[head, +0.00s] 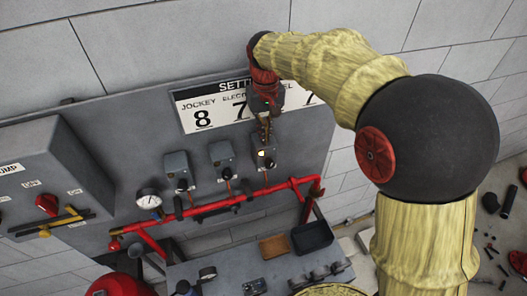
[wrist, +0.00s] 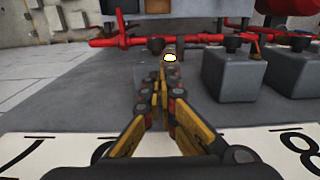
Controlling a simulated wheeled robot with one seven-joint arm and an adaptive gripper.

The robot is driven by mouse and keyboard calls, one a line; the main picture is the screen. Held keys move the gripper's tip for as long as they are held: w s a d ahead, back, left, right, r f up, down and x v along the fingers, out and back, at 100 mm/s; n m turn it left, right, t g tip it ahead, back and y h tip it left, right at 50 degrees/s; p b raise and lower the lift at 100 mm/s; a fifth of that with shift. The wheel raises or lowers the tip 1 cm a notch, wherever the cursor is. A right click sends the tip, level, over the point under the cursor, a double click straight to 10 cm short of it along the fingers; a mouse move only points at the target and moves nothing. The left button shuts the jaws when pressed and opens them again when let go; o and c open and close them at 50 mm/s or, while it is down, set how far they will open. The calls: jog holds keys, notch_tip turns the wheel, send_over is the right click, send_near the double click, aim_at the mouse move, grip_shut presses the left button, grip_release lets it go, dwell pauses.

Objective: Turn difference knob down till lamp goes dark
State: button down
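Three grey switch boxes are mounted on the grey panel. My gripper (head: 265,138) reaches down to this box from above. In the wrist view my gripper (wrist: 164,78) has its yellow and dark fingers drawn together, the tips just short of the lamp. I see nothing clearly held between them. The fingers cover much of the box front. I cannot make out the difference knob or whether the tips touch it.
The middle box (head: 222,158) and left box (head: 178,170) stand beside it. A red pipe (head: 235,200) runs below them, with a gauge (head: 149,199) at left. A white number sign (head: 200,112) is above, behind my gripper. A grey cabinet (head: 40,165) juts out at far left.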

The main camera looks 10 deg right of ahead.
jog(key=shift+s+d+f, duration=0.15)
jog(key=shift+f, duration=0.45)
jog(key=shift+d+p, duration=0.3)
jog(key=shift+p, duration=0.25)
jog(key=shift+s+f, duration=0.1)
jog(key=shift+s, duration=0.1)
dwell(0.4)
notch_tip(320, 180, up, 7)
jog(key=p, duration=0.4)
jog(key=shift+w, duration=0.2)
jog(key=shift+f, duration=0.1)
